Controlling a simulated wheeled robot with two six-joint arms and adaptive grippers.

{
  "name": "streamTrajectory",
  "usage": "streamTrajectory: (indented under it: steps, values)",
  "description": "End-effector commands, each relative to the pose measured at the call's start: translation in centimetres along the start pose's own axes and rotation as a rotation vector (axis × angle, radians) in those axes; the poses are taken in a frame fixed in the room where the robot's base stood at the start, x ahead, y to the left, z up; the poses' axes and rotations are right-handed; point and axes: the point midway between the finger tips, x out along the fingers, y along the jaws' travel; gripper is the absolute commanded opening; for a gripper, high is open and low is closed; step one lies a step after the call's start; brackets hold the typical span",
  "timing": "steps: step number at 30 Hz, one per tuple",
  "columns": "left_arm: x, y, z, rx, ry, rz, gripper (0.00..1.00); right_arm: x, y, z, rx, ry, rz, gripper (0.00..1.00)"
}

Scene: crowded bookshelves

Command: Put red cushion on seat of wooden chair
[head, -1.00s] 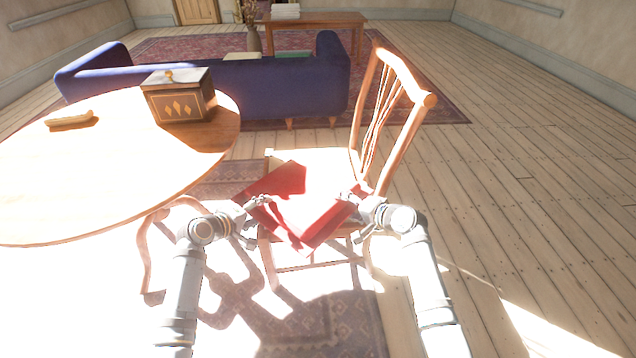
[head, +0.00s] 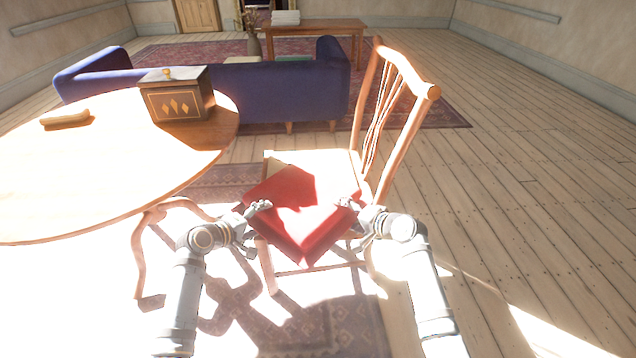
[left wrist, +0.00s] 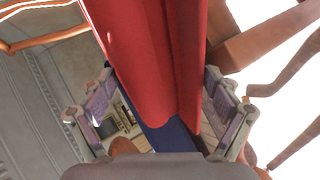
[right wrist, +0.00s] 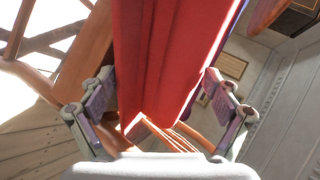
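The red cushion (head: 300,222) is over the front of the wooden chair's (head: 407,132) seat. One corner points toward me past the front edge, and whether it lies flat on the seat is unclear. My left gripper (head: 253,226) is at the cushion's left side, and my right gripper (head: 354,222) is at its right side. In the left wrist view, the fingers (left wrist: 162,105) stand apart around the cushion edge (left wrist: 150,55), with a gap on the left. In the right wrist view, the fingers (right wrist: 160,105) are also spread, with the cushion (right wrist: 165,60) between them.
A round wooden table (head: 85,185) stands close on the left, bearing a dark box (head: 177,97) and a small tan object (head: 65,118). A blue sofa (head: 260,88) is behind the chair. The plank floor (head: 540,170) on the right is clear. Strong glare washes out the lower left.

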Motion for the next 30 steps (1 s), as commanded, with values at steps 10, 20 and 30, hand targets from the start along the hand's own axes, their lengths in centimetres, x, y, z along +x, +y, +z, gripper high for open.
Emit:
streamTrajectory:
  steps: [10, 20, 30]
  values:
    - [-4.3, -0.2, -0.1, 0.004, 0.003, -0.003, 0.88, 0.0, 0.1, -0.1, -0.001, 0.002, 0.003, 0.88]
    - [-7.9, 0.0, 0.0, 0.0, 0.0, 0.0, 0.88, 0.0, 0.2, -0.1, -0.001, 0.002, 0.004, 0.88]
    - [-8.0, 0.0, 0.0, 0.0, 0.0, 0.001, 0.88, -2.9, 0.3, -0.1, -0.006, 0.004, 0.006, 0.88]
